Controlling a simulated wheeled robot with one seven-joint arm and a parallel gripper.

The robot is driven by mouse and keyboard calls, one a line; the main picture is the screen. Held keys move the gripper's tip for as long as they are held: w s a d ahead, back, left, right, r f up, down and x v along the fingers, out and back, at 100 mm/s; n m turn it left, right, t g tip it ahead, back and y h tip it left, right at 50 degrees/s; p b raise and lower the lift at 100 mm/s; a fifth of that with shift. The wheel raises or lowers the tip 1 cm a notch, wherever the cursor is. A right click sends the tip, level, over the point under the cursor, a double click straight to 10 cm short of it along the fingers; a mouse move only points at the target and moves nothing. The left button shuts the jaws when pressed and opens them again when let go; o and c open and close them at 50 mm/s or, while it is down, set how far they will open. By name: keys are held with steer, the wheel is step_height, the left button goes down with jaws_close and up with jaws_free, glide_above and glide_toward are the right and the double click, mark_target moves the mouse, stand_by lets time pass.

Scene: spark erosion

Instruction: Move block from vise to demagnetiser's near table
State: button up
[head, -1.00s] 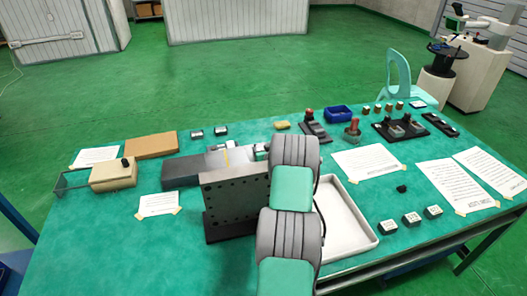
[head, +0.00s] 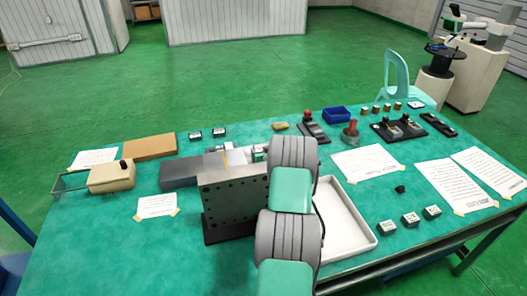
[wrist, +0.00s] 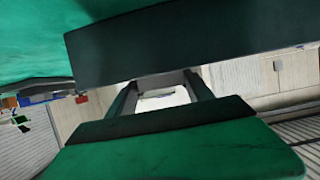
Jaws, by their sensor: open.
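The vise (head: 190,171), a long grey body with a yellow mark, lies behind an upright grey plate with holes. A small metallic piece (head: 259,153) shows at its right end beside my arm; I cannot tell whether this is the block. A beige box (head: 112,176) with a black knob and wire frame, possibly the demagnetiser, stands at the table's left. My gripper (wrist: 160,91) is open in the wrist view, with a bright gap and no clear block between its fingers. In the head view my arm hides it.
The drilled plate (head: 234,203) stands just left of my arm. A white tray (head: 358,247) lies to its right. A brown board (head: 150,146), paper sheets (head: 364,162), small blocks (head: 411,219) and a blue bin (head: 337,115) lie around. The front left tabletop is clear.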

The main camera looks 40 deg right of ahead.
steer(key=shift+a+f+p, duration=0.25)
steer(key=shift+a+p, duration=0.3)
steer(key=shift+p, duration=0.25)
steer(key=shift+s+a, duration=0.15)
steer(key=shift+s, duration=0.25)
steer(key=r+b+v, duration=0.1)
steer(key=b+v, duration=0.1)
steer(key=v, duration=0.9)
steer(key=shift+d, duration=0.35)
